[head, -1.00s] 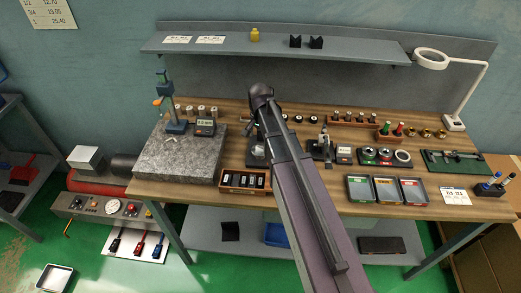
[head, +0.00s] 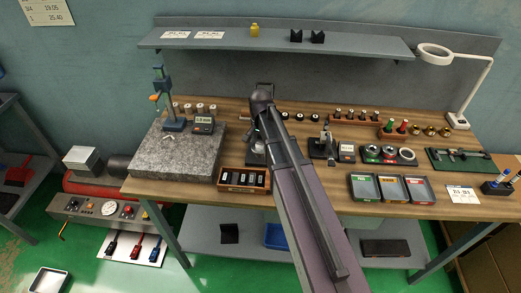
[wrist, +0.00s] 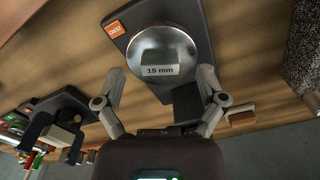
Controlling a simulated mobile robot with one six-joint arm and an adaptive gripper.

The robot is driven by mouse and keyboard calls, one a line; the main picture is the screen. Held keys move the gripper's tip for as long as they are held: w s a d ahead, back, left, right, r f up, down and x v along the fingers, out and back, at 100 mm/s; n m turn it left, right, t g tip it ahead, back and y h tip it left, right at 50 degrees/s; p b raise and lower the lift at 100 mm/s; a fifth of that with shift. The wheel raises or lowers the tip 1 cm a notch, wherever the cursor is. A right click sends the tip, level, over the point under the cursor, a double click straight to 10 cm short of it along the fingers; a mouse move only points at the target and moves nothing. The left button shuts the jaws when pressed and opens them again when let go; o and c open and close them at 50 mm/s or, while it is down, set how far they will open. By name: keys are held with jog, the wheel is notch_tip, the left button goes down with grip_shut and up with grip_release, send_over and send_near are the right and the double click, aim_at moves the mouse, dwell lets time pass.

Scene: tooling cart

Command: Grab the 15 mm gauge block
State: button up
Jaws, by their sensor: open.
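The 15 mm gauge block (wrist: 160,58) shows in the wrist view as a small grey block with a white "15 mm" label. It appears to sit on a round, shiny metal plate (wrist: 146,38) on a dark base. My gripper (wrist: 160,84) is open, with one finger on each side of the plate's near part. The block lies between and slightly beyond the fingertips, and no finger visibly touches it. In the head view my arm hides the block and most of the gripper.
A wooden case of dark blocks (head: 243,181) stands left of my arm, below a granite plate (head: 178,155). A small stand (head: 323,146) is close on the right. Three coloured trays (head: 391,188) lie farther right. A grey shelf (head: 350,46) spans the back.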

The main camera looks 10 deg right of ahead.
jog(key=shift+f, duration=0.3)
dwell(0.4)
grip_shut()
